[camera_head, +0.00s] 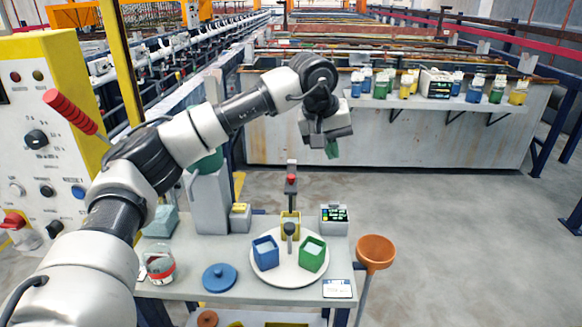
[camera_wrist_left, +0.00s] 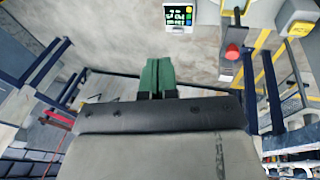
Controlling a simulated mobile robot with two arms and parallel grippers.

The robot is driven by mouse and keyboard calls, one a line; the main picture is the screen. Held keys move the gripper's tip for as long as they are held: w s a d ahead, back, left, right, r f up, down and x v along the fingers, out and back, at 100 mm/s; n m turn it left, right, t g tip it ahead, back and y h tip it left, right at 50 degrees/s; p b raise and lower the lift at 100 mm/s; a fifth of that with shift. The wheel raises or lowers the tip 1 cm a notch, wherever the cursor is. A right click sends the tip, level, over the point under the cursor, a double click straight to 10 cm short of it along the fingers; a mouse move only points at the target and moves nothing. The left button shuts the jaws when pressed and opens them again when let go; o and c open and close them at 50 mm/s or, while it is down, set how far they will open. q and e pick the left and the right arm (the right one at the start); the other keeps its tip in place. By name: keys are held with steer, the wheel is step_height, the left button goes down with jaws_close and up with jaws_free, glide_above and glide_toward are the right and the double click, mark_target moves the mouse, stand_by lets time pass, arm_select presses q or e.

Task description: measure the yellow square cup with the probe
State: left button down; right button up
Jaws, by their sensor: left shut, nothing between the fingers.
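The yellow square cup (camera_head: 290,217) stands at the back of a round white tray (camera_head: 286,278) on the table, partly hidden by a grey knobbed post (camera_head: 290,232). A dark upright with a red knob (camera_head: 291,179), which may be the probe, rises right behind or above the cup; I cannot tell if it enters it. The red knob also shows in the left wrist view (camera_wrist_left: 233,51). A small meter with a lit display (camera_head: 334,214) stands right of the cup. My left gripper (camera_head: 332,148), with green fingers, is shut and empty, above and beyond the table. My right gripper is out of view.
A blue cup (camera_head: 265,254) and a green cup (camera_head: 312,255) share the tray. An orange funnel (camera_head: 375,250) is at the table's right edge. Floor beyond is clear.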

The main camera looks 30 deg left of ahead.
arm_select(q)
steer(key=s+a+r+y, duration=0.2)
steer(key=a+r+y, duration=0.25)
steer(key=a, duration=0.45)
steer(key=h+p, duration=0.1)
steer(key=p, duration=0.1)
glide_above(291, 187)
steer(key=shift+g, duration=0.4)
steer(key=x, duration=0.3)
steer(key=s+x, duration=0.1)
steer(key=x, duration=0.3)
steer(key=s+d+x, duration=0.1)
steer(key=x, duration=0.3)
steer(key=shift+s+d+f, duration=0.1)
steer(key=shift+f, duration=1.05)
step_height(291, 187, down, 6)
steer(key=b, duration=0.2)
steer(key=shift+f+b, duration=0.2)
steer(key=shift+b, duration=0.1)
steer(key=shift+s+d+r, duration=0.1)
